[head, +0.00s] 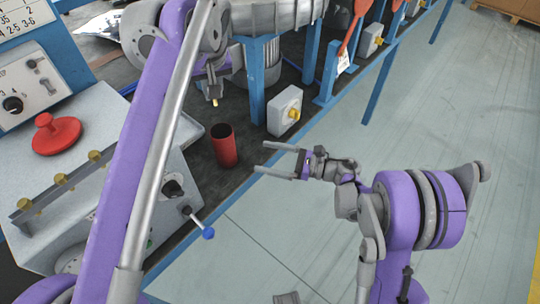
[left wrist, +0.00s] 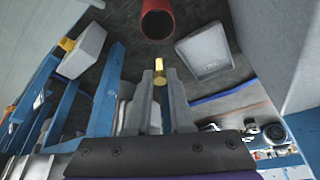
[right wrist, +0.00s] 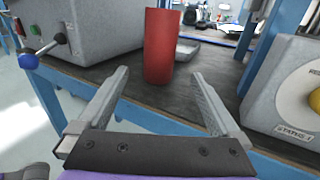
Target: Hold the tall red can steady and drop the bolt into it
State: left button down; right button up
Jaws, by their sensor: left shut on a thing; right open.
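The tall red can (head: 225,150) stands upright and open-topped on the dark bench top. It also shows in the left wrist view (left wrist: 157,22) and the right wrist view (right wrist: 158,48). My left gripper (head: 213,93) is shut on the brass-coloured bolt (left wrist: 160,70) and holds it above the bench, behind the can in the head view. The bolt is small in the head view (head: 215,102). My right gripper (head: 262,158) is open and empty, its two fingers pointing at the can from the right, apart from it. The can's inside bottom is hidden.
A grey box with a yellow knob (head: 285,110) stands right of the can on the bench. A grey machine with a red knob (head: 57,133) and a blue-tipped lever (head: 207,233) is at left. Blue posts (head: 257,80) rise behind. The floor at right is clear.

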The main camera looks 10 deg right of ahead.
aim_at(235, 150)
jog(key=x, duration=1.1)
jog(key=shift+w+a+r, duration=0.1)
jog(key=shift+w+a, duration=0.05)
jog(key=shift+a, duration=0.2)
jog(key=c, duration=1.3)
